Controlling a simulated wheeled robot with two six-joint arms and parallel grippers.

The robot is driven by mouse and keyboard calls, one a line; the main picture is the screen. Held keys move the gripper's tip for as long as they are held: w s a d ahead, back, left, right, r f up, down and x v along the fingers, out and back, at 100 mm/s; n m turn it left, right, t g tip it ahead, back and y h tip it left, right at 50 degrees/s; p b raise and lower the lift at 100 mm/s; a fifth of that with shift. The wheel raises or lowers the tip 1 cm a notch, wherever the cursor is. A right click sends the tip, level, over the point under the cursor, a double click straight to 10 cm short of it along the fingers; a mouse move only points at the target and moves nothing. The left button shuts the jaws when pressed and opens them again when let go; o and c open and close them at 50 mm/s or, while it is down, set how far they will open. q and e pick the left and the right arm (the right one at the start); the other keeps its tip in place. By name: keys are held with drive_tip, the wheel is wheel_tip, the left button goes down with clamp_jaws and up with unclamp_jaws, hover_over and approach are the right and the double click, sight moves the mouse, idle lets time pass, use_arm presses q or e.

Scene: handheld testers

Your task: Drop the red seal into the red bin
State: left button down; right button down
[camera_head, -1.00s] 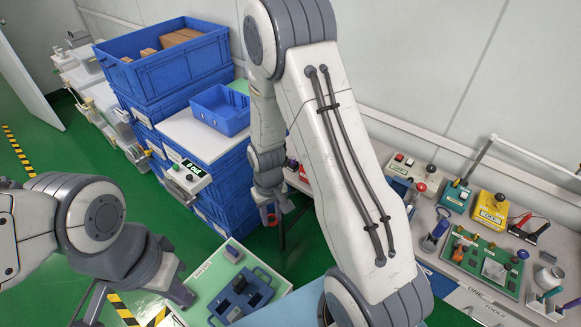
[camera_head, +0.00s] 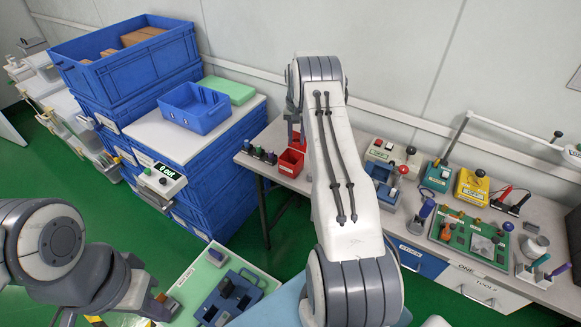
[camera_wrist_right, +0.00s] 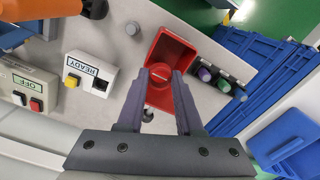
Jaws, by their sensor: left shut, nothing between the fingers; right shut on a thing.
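The red bin (camera_head: 291,163) is a small open box near the left end of the bench. It also shows in the right wrist view (camera_wrist_right: 182,48), directly beyond the fingertips. My right gripper (camera_wrist_right: 162,76) is shut on the red seal (camera_wrist_right: 161,74), seen between the fingertips against the bin's red interior. The seal's outline is hard to tell from the bin behind it. In the head view my right arm hides most of that gripper. My left gripper (camera_head: 163,305) is shut and empty at the lower left, beside the lower tray.
Small purple, green and blue-topped pieces (camera_wrist_right: 222,82) stand beside the bin. A READY box (camera_wrist_right: 90,74) and an OFF box (camera_wrist_right: 32,86) stand on its other side. Blue crates (camera_head: 135,70) are stacked left of the bench. A blue tray (camera_head: 225,295) lies at bottom centre.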

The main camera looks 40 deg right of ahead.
wheel_tip(320, 180, down, 6)
drive_tip(key=b, duration=0.3)
drive_tip(key=shift+b, duration=0.35)
drive_tip(key=shift+c, duration=2.4)
unclamp_jaws()
drive_tip(key=shift+r, duration=0.1)
wheel_tip(320, 180, up, 10)
drive_tip(key=b, duration=0.1)
drive_tip(key=shift+r+b, duration=0.2)
drive_tip(key=shift+b, duration=0.1)
drive_tip(key=shift+a, duration=0.1)
